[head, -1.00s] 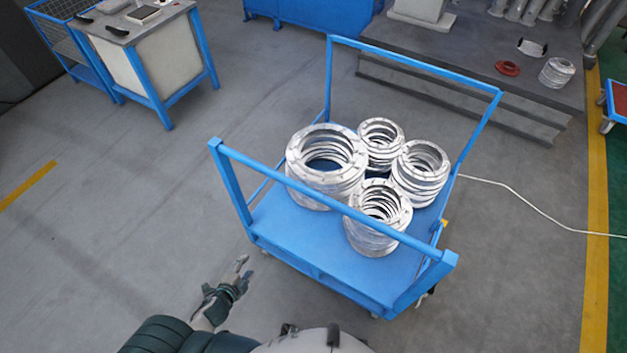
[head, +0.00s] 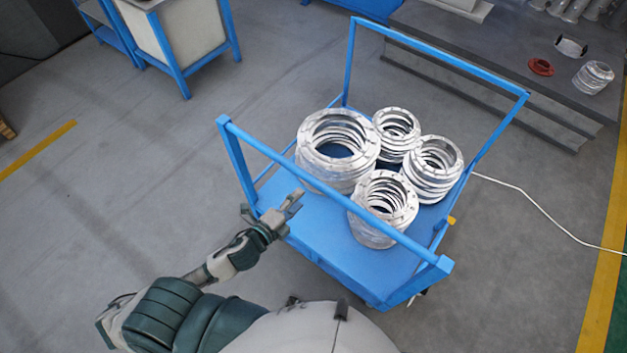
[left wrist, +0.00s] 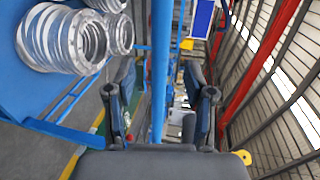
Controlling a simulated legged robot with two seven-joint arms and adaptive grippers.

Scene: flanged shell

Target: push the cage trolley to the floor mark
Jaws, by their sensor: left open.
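The blue cage trolley (head: 330,245) stands in front of me with a raised bar frame at its near and far ends. Several stacks of silver flanged rings (head: 338,150) sit on its deck. My left gripper (head: 292,203) is open and empty, close to the near frame at its left post. In the left wrist view a blue upright post (left wrist: 161,70) shows between the two open fingers (left wrist: 163,100); I cannot tell whether they touch it. The ring stacks (left wrist: 62,38) show at upper left there. My right gripper is in neither view. I cannot make out a floor mark for certain.
A yellow floor line (head: 38,150) lies at left and another (head: 603,270) at right. A white cable (head: 540,208) runs from the trolley's right side. A low grey platform (head: 500,60) stands behind it. A blue-framed workbench (head: 188,40) is at upper left. Floor at left is clear.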

